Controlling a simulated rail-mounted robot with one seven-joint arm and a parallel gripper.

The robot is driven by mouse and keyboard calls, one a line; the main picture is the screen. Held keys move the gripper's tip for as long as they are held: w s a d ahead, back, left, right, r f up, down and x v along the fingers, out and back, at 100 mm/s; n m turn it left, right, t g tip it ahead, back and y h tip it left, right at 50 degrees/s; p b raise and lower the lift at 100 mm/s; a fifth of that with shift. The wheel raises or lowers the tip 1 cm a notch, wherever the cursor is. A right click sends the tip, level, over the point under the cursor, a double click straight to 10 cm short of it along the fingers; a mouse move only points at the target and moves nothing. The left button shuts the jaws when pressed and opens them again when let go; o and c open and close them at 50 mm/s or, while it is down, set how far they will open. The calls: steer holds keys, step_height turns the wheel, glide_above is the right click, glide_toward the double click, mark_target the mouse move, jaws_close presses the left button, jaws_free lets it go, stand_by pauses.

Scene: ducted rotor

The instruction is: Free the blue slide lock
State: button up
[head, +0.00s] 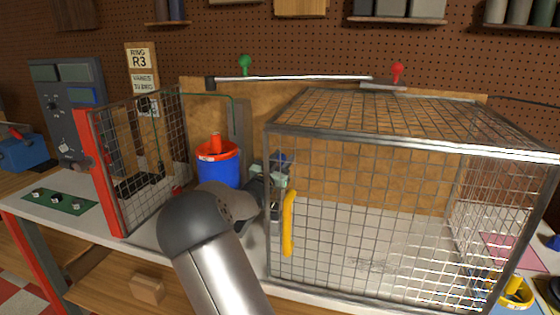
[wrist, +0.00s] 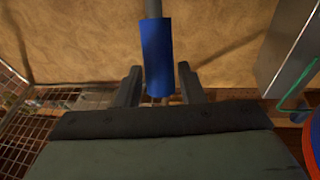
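The blue slide lock (wrist: 157,58) is a blue sleeve around a thin grey upright rod (wrist: 154,8) in the wrist view. My gripper (wrist: 158,72) is open, with one dark finger on each side of the sleeve's lower part. Gaps show between the sleeve and both fingers. In the head view my gripper (head: 272,172) is at the left end of the large mesh cage, partly hidden by my arm and the mesh. A small blue patch (head: 283,159) shows there, but I cannot tell whether it is the lock.
The mesh cage (head: 400,142) has a yellow handle (head: 289,222) at its front left. An open red-framed mesh door (head: 104,172) stands at the left. A blue bucket with a red top (head: 217,165) is behind my arm. A tan board (wrist: 85,45) lies behind the lock.

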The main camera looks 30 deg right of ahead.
steer(key=shift+o, duration=0.5)
steer(key=shift+a, duration=0.1)
steer(key=b+v, duration=0.1)
steer(key=v, duration=0.6)
steer(key=shift+s+a+b, duration=0.15)
steer(key=shift+b, duration=0.2)
steer(key=shift+f, duration=0.1)
steer(key=s+a+f+n+g+y, duration=0.1)
steer(key=s+a+f+n+y, duration=0.4)
steer(key=a+y, duration=0.45)
steer(key=s+a+f+n+g+y, duration=0.1)
steer(key=s+a+f+n+y, duration=0.2)
steer(key=s+a+f+y, duration=0.45)
steer(key=s+a+n+g, duration=0.2)
steer(key=s+a+g, duration=0.2)
steer(key=s, duration=0.8)
steer(key=s+a+n+g+y+p, duration=0.1)
steer(key=s+a+n+g, duration=0.2)
steer(key=s, duration=1)
steer(key=shift+s+a+f+g, duration=0.15)
steer(key=shift+a+f+g, duration=0.1)
steer(key=shift+a+g, duration=0.4)
